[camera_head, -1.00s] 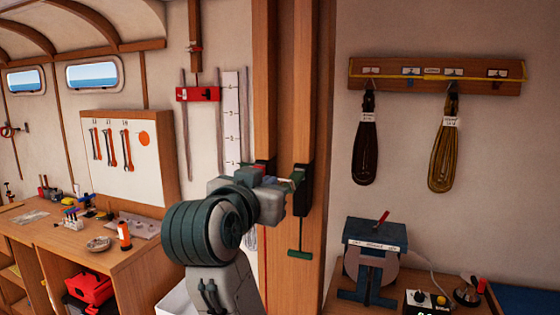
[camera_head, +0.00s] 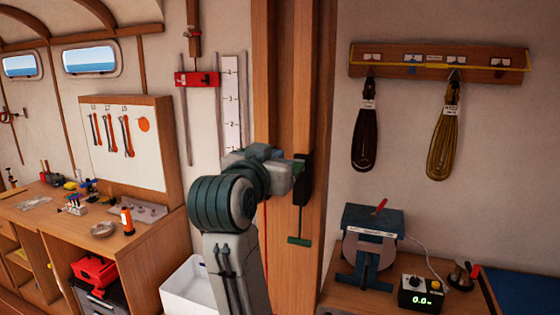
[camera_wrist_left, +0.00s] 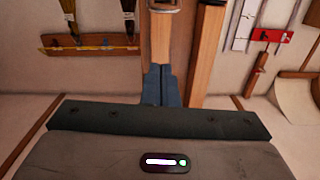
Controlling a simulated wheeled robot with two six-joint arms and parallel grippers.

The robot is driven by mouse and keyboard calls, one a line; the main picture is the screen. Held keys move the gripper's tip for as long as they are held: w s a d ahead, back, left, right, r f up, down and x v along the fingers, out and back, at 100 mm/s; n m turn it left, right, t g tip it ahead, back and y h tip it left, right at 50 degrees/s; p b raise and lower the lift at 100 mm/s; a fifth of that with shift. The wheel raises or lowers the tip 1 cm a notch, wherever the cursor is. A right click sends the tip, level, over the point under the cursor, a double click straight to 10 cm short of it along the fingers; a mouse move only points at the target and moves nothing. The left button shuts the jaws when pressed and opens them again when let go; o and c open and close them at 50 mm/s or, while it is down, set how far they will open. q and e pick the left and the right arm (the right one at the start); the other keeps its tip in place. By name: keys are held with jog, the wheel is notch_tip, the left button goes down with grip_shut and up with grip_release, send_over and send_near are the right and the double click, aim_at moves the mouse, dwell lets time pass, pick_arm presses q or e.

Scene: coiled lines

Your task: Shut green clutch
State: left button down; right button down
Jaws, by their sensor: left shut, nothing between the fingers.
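A black clutch body (camera_head: 304,184) sits on the wooden post (camera_head: 285,95) in the head view, with a small green part at its top edge. A green T-shaped handle (camera_head: 299,241) hangs below it. My left gripper (camera_head: 295,178) is at the left side of the black body and partly overlaps it; I cannot tell whether they touch. In the left wrist view its two blue-grey fingers (camera_wrist_left: 161,86) are together with nothing between them, over the post (camera_wrist_left: 160,45). The left part of the post at gripper height is hidden by the gripper. My right gripper is not in view.
A red line (camera_head: 266,260) runs down the post. A white bin (camera_head: 183,287) stands left of it. A workbench (camera_head: 75,225) is at left. At right are a blue machine (camera_head: 372,225), a readout box (camera_head: 422,291) and coiled lines (camera_head: 443,140) on a wall rack.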

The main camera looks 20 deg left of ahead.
pick_arm(q)
jog(key=w+f+p, duration=0.2)
jog(key=w+f, duration=0.2)
jog(key=shift+a+p, duration=0.1)
jog(key=shift+p, duration=0.25)
